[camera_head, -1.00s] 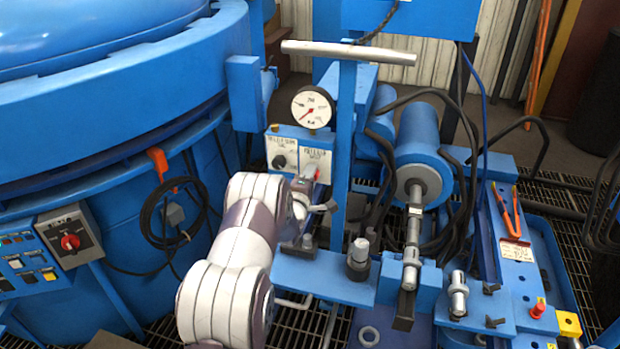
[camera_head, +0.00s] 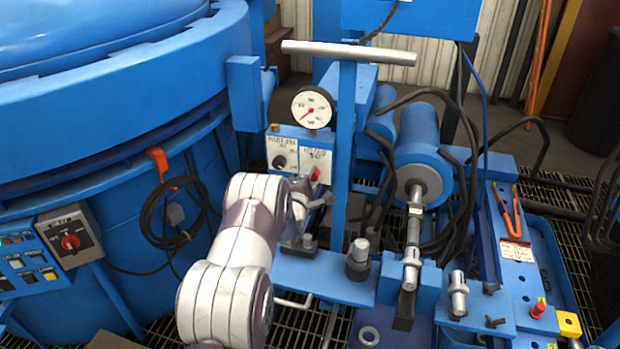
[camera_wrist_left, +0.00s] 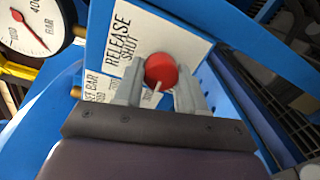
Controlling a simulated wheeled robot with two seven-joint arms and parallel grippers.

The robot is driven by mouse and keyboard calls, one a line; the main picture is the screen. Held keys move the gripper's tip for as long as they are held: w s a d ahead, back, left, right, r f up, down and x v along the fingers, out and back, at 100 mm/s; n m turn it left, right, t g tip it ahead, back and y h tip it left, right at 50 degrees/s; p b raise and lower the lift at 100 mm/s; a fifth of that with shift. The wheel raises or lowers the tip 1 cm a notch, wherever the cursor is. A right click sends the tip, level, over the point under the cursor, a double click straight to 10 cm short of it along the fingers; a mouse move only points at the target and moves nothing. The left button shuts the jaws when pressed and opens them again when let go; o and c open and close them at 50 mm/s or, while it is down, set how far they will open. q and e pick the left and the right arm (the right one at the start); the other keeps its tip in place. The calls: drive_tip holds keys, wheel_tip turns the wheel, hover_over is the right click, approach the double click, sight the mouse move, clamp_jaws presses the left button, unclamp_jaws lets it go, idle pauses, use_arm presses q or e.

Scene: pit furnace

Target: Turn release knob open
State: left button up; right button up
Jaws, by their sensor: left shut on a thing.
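The red release knob (camera_wrist_left: 161,70) sits on a white label plate (camera_wrist_left: 125,48) reading "RELEASE" and "SHUT" in the left wrist view. A small white pointer mark shows on its lower edge. My left gripper (camera_wrist_left: 160,82) has one finger on each side of the knob and is shut on it. In the head view the knob (camera_head: 315,174) shows as a small red spot beside my left gripper (camera_head: 308,188), partly hidden by it. My right gripper is in neither view.
A round pressure gauge (camera_head: 312,107) stands just above the label plates. A black selector knob (camera_head: 279,161) is to the left. A T-handled blue post (camera_head: 345,140) rises close on the right. A blue cylinder (camera_head: 417,150) lies beyond it. The large blue furnace (camera_head: 110,190) fills the left.

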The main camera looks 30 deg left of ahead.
use_arm(q)
drive_tip(key=shift+f, duration=0.1)
drive_tip(key=o, duration=1.1)
drive_tip(key=shift+c, duration=0.2)
drive_tip(key=p+v, duration=0.1)
drive_tip(key=v, duration=1.1)
drive_tip(key=shift+s+p, duration=0.3)
drive_tip(key=shift+s, duration=0.05)
drive_tip(key=shift+d, duration=0.1)
